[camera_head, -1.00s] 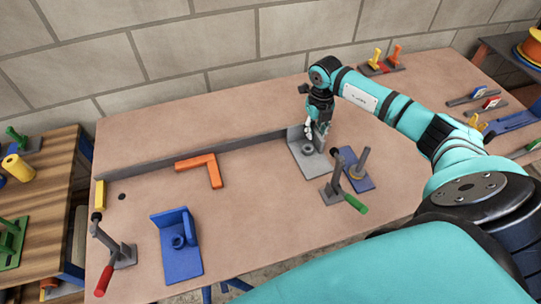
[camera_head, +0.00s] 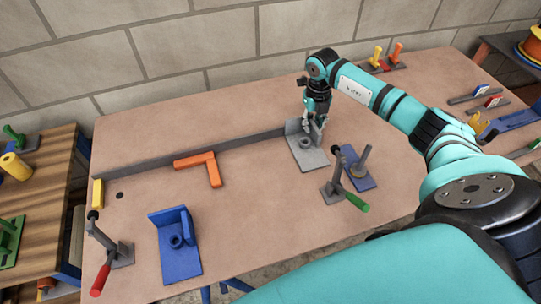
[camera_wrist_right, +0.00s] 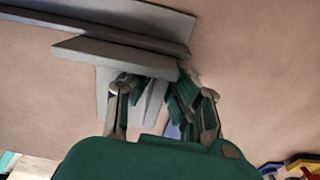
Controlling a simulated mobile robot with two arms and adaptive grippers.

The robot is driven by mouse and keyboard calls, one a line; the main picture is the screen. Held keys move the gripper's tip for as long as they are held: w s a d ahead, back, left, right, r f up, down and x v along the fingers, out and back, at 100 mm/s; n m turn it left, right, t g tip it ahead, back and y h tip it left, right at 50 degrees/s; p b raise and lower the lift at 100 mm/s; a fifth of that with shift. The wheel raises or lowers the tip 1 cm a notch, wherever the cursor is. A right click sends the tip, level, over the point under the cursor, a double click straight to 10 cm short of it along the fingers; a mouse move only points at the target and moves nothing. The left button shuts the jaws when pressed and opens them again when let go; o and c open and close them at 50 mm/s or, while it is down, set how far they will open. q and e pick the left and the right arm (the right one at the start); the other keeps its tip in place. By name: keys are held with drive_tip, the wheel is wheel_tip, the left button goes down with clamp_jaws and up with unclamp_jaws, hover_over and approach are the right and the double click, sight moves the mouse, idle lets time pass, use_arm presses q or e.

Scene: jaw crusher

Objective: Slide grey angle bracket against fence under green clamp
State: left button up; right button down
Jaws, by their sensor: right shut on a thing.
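The grey angle bracket (camera_head: 310,159) lies on the table at the right end of the long grey fence (camera_head: 225,147), its upright wall toward the back. It also shows in the right wrist view (camera_wrist_right: 115,57), alongside the fence (camera_wrist_right: 100,27); I cannot tell whether they touch. My right gripper (camera_head: 315,124) points down, shut on the bracket's upright part; its fingers also show in the right wrist view (camera_wrist_right: 163,94) and hide part of the bracket. The green-handled clamp (camera_head: 336,187) stands in front of the bracket, to its right. My left gripper is not in view.
A blue plate with a grey post (camera_head: 359,170) stands close right of the bracket. An orange angle piece (camera_head: 205,166) lies in front of the fence. A blue bracket (camera_head: 178,250) and red-handled clamp (camera_head: 112,252) are at front left. The table's middle is clear.

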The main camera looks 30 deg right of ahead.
idle(0.3)
drive_tip(key=c, duration=1.2)
unclamp_jaws()
drive_tip(key=shift+w, duration=0.1)
drive_tip(key=shift+r, duration=0.1)
drive_tip(key=shift+r+p, duration=3.05)
drive_tip(key=shift+r, duration=0.9)
drive_tip(key=shift+f, duration=0.1)
